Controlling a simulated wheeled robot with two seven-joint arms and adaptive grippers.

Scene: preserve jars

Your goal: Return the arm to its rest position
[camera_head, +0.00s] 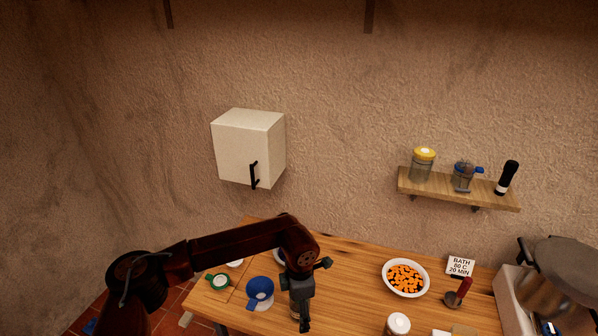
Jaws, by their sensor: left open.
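My left arm (240,241) comes in from the left and reaches over the wooden table, bending down at its wrist. My left gripper (304,322) is open and points down over the left part of the table. Its fingers are small and dark here, and the wrist hides part of what is beneath. A blue-topped item (260,289) stands just left of the gripper, apart from it. My right gripper is not in view.
A large pot (553,284) stands right. A shelf (440,190) and a white cabinet (243,148) hang above.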

